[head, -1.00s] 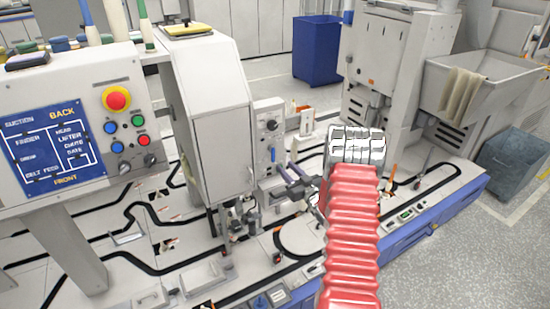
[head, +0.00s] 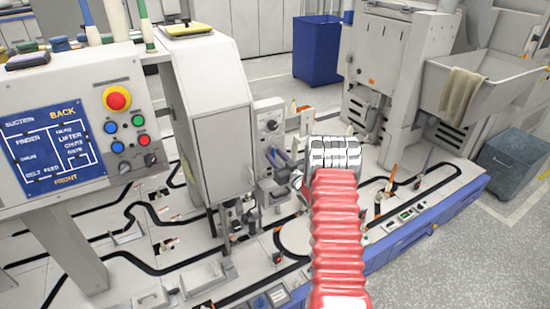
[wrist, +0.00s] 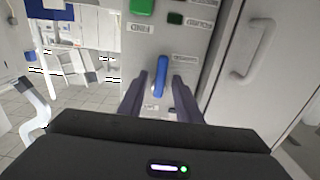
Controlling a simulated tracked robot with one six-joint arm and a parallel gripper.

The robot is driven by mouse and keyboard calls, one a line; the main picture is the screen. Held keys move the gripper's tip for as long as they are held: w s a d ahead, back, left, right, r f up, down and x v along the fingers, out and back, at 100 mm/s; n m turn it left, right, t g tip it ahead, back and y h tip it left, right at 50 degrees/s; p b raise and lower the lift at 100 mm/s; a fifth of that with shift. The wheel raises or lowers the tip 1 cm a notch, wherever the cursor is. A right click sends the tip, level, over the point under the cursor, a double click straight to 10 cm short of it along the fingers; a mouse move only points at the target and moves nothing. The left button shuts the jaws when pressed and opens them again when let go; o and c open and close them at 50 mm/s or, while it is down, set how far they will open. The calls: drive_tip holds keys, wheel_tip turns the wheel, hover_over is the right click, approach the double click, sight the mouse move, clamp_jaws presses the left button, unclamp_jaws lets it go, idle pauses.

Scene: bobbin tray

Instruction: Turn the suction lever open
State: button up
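The blue suction lever (wrist: 161,74) stands close to upright on the light grey panel (wrist: 190,45) in the wrist view. My gripper (wrist: 158,78) is open, with one dark finger on each side of the lever. A gap shows between the lever and each finger, so neither appears to touch it. In the head view my gripper (head: 281,158) is at the front of the small control panel (head: 268,112). There the fingers and my arm hide most of the lever.
A green control (wrist: 141,6) sits above the lever. A grey door with a handle (wrist: 240,60) is on the right in the wrist view. The tall grey housing (head: 212,120) stands left of my gripper. A blue bin (head: 318,50) stands behind.

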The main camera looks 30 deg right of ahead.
drive_tip(key=shift+c, duration=0.4)
clamp_jaws()
drive_tip(key=shift+a, duration=0.15)
